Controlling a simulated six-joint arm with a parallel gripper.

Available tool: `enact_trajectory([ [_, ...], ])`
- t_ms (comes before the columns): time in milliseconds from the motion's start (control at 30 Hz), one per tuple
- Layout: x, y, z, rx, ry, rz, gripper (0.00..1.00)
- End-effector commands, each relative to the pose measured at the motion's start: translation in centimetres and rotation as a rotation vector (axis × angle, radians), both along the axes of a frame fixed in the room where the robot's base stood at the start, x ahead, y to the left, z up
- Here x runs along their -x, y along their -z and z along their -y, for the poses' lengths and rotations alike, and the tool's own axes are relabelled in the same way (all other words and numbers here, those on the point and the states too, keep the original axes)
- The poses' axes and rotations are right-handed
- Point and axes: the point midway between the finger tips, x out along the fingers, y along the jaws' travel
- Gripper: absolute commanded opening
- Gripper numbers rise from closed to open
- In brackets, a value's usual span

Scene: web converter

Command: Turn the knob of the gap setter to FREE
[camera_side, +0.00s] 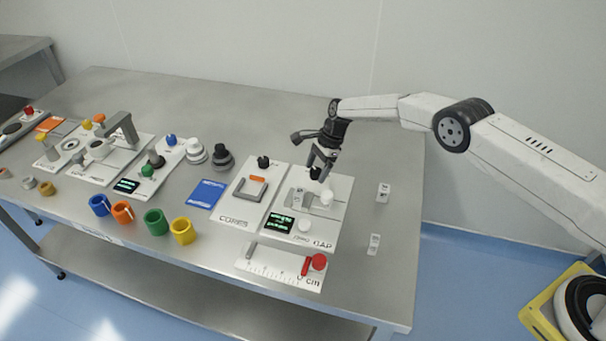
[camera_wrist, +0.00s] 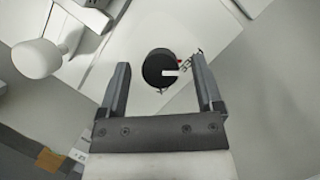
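The gap setter is the white panel marked GAP (camera_side: 338,205) in the side view. Its knob (camera_wrist: 158,68) is round and black, with a white pointer line that points right in the wrist view, towards small dark lettering and a red mark at the knob's right edge. The lettering is too small and partly covered to read. My gripper (camera_wrist: 160,82) is open above the panel. Its two fingers stand left and right of the knob in the wrist view, with gaps on both sides. In the side view my gripper (camera_side: 316,174) is over the panel's back part.
A white ball-ended handle (camera_wrist: 36,58) stands left of the knob; it also shows in the side view (camera_side: 326,197). A dark display with green figures (camera_side: 280,222) and a white button (camera_side: 304,225) sit nearer the front. The CORES panel (camera_side: 228,208) adjoins on the left.

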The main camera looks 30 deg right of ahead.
Motion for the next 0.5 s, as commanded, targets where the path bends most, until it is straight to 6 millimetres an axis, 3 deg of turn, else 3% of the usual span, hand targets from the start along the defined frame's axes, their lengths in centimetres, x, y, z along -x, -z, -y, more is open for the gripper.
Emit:
enact_trajectory([
  [500, -0.09, -0.80, 0.30, -0.001, 0.003, 0.002, 0.84],
])
